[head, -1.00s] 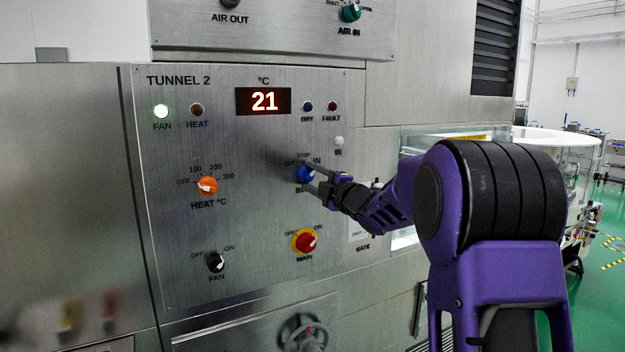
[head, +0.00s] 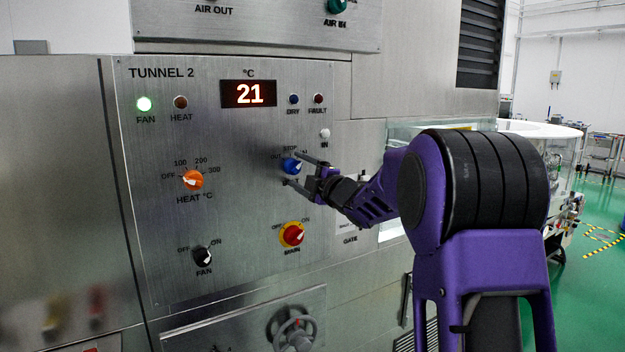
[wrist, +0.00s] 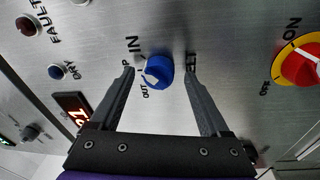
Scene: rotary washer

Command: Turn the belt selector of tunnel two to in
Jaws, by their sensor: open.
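The blue belt selector (head: 292,166) is a round knob on the Tunnel 2 panel, with OUT, STOP and IN lettering around it, partly hidden by my gripper. In the wrist view the knob (wrist: 160,72) has a pale pointer mark facing lower left, toward the OUT side; its exact setting is hard to tell. My gripper (head: 293,170) is open at the knob, one finger above it and one below. In the wrist view the fingers (wrist: 159,64) stand on either side of the knob with gaps visible, holding nothing.
The red and yellow MAIN switch (head: 292,234) is just below the selector. The orange HEAT knob (head: 193,180) and black FAN knob (head: 203,256) are to the left. The whitish IN lamp (head: 325,134) is above right. A handwheel (head: 294,329) sticks out below.

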